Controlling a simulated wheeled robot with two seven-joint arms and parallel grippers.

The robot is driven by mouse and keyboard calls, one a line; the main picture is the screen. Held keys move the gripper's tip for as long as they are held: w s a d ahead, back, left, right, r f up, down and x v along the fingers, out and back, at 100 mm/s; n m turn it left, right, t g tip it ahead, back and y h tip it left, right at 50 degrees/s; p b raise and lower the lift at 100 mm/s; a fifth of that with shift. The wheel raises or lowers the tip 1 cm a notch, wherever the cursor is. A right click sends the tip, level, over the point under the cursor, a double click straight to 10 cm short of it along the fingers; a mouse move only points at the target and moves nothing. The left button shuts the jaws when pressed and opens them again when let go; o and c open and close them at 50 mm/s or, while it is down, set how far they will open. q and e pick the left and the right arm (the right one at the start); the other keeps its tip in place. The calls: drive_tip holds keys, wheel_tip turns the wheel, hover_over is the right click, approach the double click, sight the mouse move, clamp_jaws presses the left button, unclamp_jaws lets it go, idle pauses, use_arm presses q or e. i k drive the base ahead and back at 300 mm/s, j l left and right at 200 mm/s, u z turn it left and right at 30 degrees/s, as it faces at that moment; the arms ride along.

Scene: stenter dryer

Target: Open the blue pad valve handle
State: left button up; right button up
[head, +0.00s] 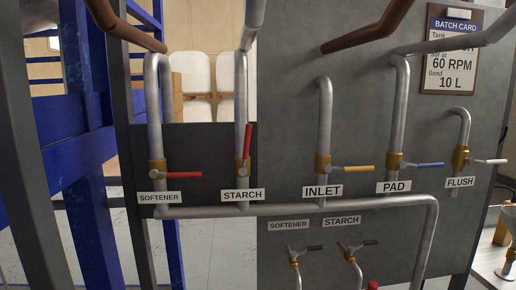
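The blue pad valve handle (424,165) is in the right half of the head view. It points right, roughly level, from a brass valve body (395,161) on a vertical grey pipe (399,110). A white PAD label (393,188) sits just below the valve. The handle lies across the line of its pipe. Neither of my grippers shows in the head view.
Beside it are the yellow INLET handle (354,169) and the white FLUSH handle (490,161), both sideways. The red softener handle (184,174) is sideways; the red starch handle (247,142) points up. A horizontal pipe (290,209) runs below. Blue frame posts (88,200) stand left.

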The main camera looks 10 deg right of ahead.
sight(402, 164)
drive_tip(key=l+z, duration=0.15)
drive_tip(key=l, duration=1.2)
drive_tip(key=i, duration=0.05)
